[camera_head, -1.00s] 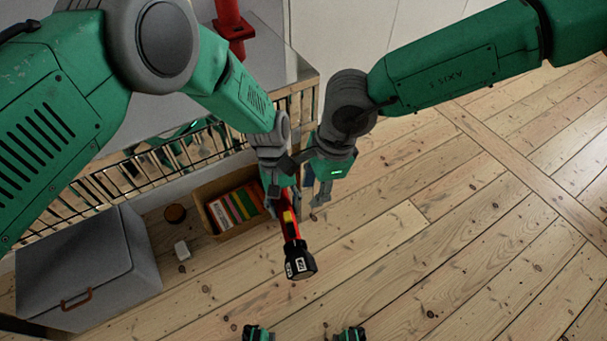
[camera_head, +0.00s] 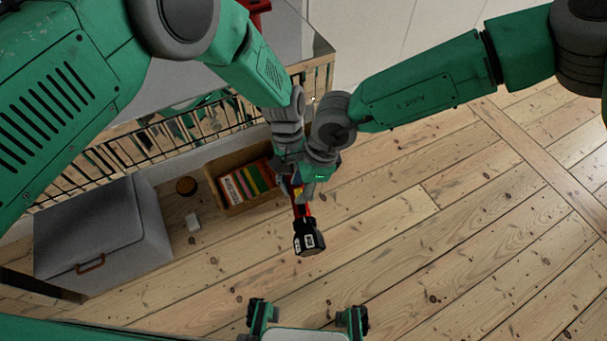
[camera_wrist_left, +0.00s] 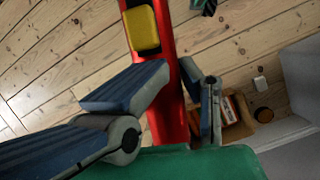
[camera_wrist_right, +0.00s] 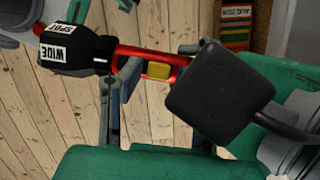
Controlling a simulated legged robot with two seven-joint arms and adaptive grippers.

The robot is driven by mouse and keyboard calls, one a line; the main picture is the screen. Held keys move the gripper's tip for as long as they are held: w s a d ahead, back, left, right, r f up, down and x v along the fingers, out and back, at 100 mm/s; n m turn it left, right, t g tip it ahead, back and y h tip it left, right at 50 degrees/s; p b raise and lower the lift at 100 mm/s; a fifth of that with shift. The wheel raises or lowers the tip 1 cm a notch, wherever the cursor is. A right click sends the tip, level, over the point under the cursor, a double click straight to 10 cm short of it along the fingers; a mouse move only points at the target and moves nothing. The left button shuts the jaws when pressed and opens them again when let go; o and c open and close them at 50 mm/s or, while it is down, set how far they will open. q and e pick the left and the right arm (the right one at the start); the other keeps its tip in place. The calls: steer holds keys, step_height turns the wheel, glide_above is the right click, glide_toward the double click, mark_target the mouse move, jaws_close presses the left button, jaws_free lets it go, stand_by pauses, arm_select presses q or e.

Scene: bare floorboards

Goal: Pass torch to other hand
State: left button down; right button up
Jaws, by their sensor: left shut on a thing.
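The torch has a black head (camera_head: 309,238) marked WIDE and SPOT, a red body (camera_wrist_left: 168,70) and a yellow switch (camera_wrist_right: 159,70). My left gripper (camera_wrist_left: 180,85) is shut around the red body, one finger on each side. In the head view the torch points down, head lowest, above the floor. My right gripper (camera_wrist_right: 160,62) is close beside the left one, its fingers apart, with the torch running across near their tips. Whether they touch it is unclear. The two grippers overlap in the head view, and the torch's tail is hidden.
A box of books (camera_head: 222,199), a grey lidded chest (camera_head: 105,225), a small round brown thing (camera_head: 186,186) and a small white thing (camera_head: 192,221) stand on the floor at left. A slatted rack (camera_head: 150,140) is behind. The floorboards (camera_head: 450,240) are clear at right.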

steer(key=shift+f, duration=0.25)
steer(key=shift+a, duration=0.1)
arm_select(q)
steer(key=shift+a, duration=0.15)
arm_select(e)
steer(key=shift+a, duration=0.15)
arm_select(q)
steer(key=shift+a, duration=0.15)
arm_select(e)
steer(key=shift+a, duration=0.1)
jaws_close()
arm_select(q)
steer(key=c, duration=1)
jaws_free()
steer(key=shift+d, duration=0.2)
arm_select(e)
steer(key=shift+d, duration=0.2)
